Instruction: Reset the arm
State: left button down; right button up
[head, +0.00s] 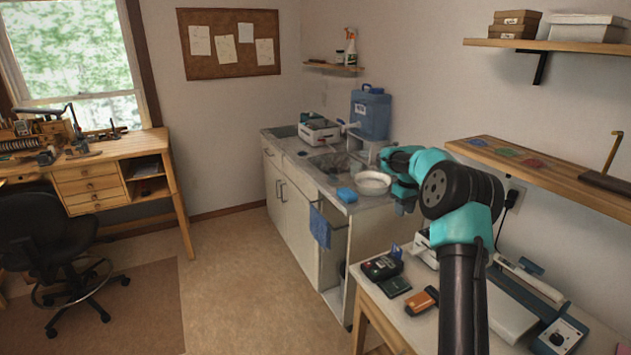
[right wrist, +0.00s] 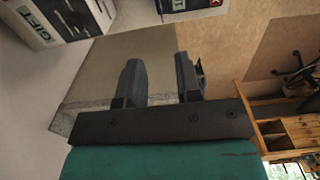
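My right arm (head: 463,220), black and teal, rises from the bottom right in the head view, bent at the elbow. Its forearm points away, towards the sink counter. My right gripper (head: 404,207) hangs above the near end of that counter, small and partly hidden by the arm. In the right wrist view the two dark fingers of the right gripper (right wrist: 158,65) stand apart with nothing between them. My left arm and gripper are not in view.
A sink counter (head: 345,195) holds a white bowl (head: 373,182), a blue sponge (head: 347,195) and a blue water jug (head: 370,113). The near table has a stapler-like dark device (head: 382,267) and an orange item (head: 421,301). A wooden shelf (head: 560,175) juts out at right.

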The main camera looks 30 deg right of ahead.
jog(key=shift+n+t+y, duration=0.3)
jog(key=shift+y, duration=0.3)
jog(key=w+a+f, duration=0.1)
jog(key=a+f, duration=0.7)
jog(key=f, duration=0.1)
jog(key=w+a+f, duration=0.1)
jog(key=a+f, duration=0.3)
jog(key=shift+w+f, duration=0.35)
jog(key=shift+f, duration=0.05)
jog(key=s+a+f+y, duration=0.1)
jog(key=s+a+f, duration=0.5)
jog(key=a+f, duration=0.5)
jog(key=s+a+f+y, duration=0.1)
jog(key=s+a+f, duration=0.55)
jog(key=a, duration=0.75)
jog(key=s+a+f+m, duration=0.1)
jog(key=s+a, duration=0.3)
jog(key=s, duration=0.3)
jog(key=s+a+f+m, duration=0.1)
jog(key=s+a, duration=0.3)
jog(key=s, duration=0.3)
jog(key=shift+s+a+f+y, duration=0.25)
jog(key=shift+a+f+y, duration=0.05)
